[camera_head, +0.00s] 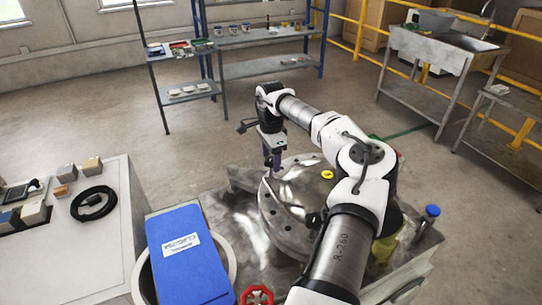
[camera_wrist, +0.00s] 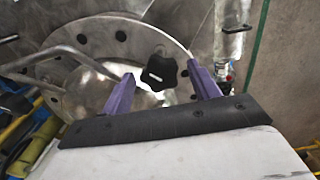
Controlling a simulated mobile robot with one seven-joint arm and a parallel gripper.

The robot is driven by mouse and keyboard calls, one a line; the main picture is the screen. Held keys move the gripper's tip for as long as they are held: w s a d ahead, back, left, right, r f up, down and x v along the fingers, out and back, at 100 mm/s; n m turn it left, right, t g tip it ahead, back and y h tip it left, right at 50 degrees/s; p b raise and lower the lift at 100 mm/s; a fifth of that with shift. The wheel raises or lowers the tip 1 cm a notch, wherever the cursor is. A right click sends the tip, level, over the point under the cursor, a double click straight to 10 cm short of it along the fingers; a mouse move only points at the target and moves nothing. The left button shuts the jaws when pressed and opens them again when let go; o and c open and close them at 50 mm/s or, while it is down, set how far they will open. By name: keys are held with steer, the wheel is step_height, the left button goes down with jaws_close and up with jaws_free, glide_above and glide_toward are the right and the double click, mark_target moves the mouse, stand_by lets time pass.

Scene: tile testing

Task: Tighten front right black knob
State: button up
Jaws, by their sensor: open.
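A black star-shaped knob (camera_wrist: 160,69) sits near the edge of a round metal plate (camera_wrist: 75,42) in the wrist view. My gripper (camera_wrist: 161,74) is open, with its two purple fingers spread on either side of the knob. A gap shows between the knob and each finger; how far beyond the tips the knob lies is unclear. In the head view my gripper (camera_head: 271,162) points down at the far left edge of the round metal machine (camera_head: 283,222). The knob cannot be made out there.
A blue case (camera_head: 185,262) lies at the machine's front left. A red handwheel (camera_head: 257,296) is at the front and a blue-topped knob (camera_head: 432,211) at the right. A bent metal handle (camera_wrist: 62,50) is left of the fingers. A white table (camera_head: 105,240) stands left.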

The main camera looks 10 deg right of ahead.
steer(key=c, duration=1)
steer(key=m, duration=0.4)
steer(key=shift+m, duration=0.3)
steer(key=m, duration=0.4)
steer(key=shift+m, duration=0.3)
steer(key=m+b, duration=0.1)
steer(key=m, duration=0.3)
steer(key=shift+m, duration=2.4)
